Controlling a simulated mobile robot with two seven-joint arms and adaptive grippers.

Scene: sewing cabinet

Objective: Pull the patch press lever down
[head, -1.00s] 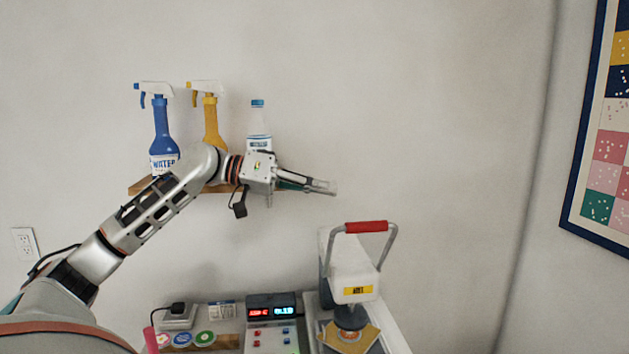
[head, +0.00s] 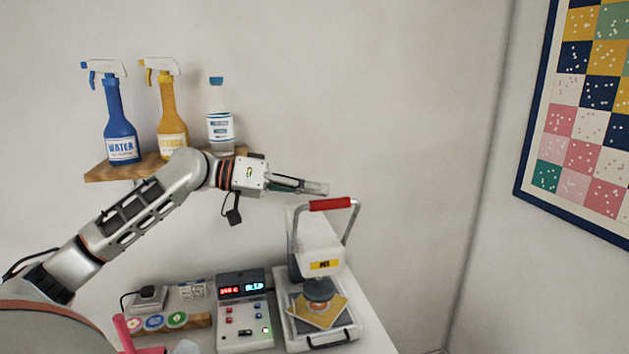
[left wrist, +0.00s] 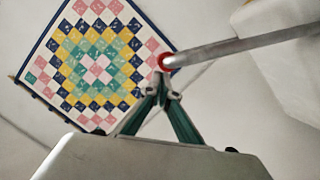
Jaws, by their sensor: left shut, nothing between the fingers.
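The patch press (head: 320,263) stands on the cabinet top at the lower right of the head view. Its lever is a grey metal loop with a red grip (head: 330,204), and the loop is raised. A yellow patch (head: 328,314) lies under the round press head. My left gripper (head: 322,189) is shut and empty, just above and left of the red grip; I cannot tell whether it touches. In the left wrist view the shut fingertips (left wrist: 164,78) lie close to the red grip end (left wrist: 168,61) and the grey lever bar (left wrist: 235,47). My right gripper is not in view.
A control box (head: 243,312) with lit displays stands left of the press. A wooden holder with round badges (head: 165,325) is farther left. A wall shelf (head: 115,172) carries two spray bottles and a clear bottle. A quilt picture (head: 590,110) hangs at right.

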